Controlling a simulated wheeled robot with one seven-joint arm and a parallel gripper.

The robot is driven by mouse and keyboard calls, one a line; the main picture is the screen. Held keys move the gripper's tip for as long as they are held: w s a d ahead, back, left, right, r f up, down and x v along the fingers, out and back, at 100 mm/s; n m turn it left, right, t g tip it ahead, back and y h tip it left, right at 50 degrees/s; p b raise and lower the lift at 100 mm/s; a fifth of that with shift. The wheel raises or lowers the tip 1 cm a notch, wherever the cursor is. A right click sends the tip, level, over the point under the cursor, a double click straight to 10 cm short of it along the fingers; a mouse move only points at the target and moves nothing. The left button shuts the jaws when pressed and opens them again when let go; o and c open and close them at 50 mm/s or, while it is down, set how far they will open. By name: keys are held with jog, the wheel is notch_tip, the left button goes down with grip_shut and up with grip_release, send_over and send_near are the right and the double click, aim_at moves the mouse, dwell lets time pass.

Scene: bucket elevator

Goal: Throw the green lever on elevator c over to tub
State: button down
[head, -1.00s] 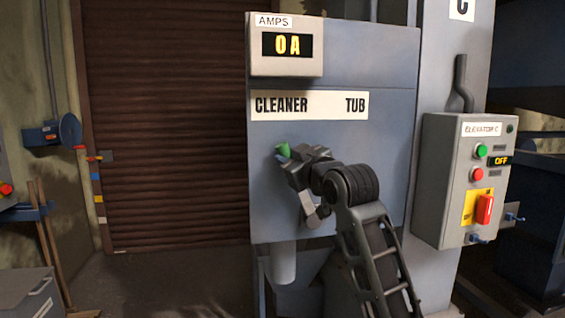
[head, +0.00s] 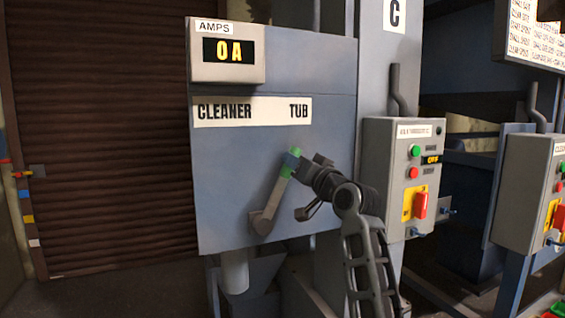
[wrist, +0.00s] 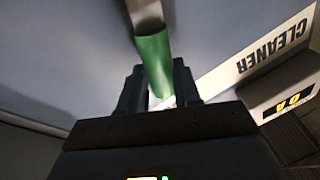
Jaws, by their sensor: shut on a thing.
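The lever's green grip (head: 286,172) is at the top of its grey arm (head: 267,208), which slants up and to the right from a pivot low on the blue-grey panel (head: 225,160). The lever leans toward the TUB end of the CLEANER/TUB label (head: 252,112). My gripper (head: 293,160) is shut on the green grip, just below the label. In the wrist view the green grip (wrist: 153,62) runs down between my jaws (wrist: 160,95); its far end is hidden by them.
An AMPS display (head: 228,51) reading 0 A sits above the label. The elevator control box (head: 403,180) with green, red and red-on-yellow switches stands close at right, its display reading OFF. A brown shutter (head: 95,140) is at left.

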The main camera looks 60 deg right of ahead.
jog(key=shift+s+d+f+m, duration=0.55)
jog(key=shift+d+f+m, duration=0.1)
jog(key=shift+d+m, duration=0.25)
jog(key=shift+h, duration=0.3)
jog(key=c, duration=0.8)
grip_release()
jog(key=shift+b+v, duration=0.75)
jog(key=shift+v, duration=3.2)
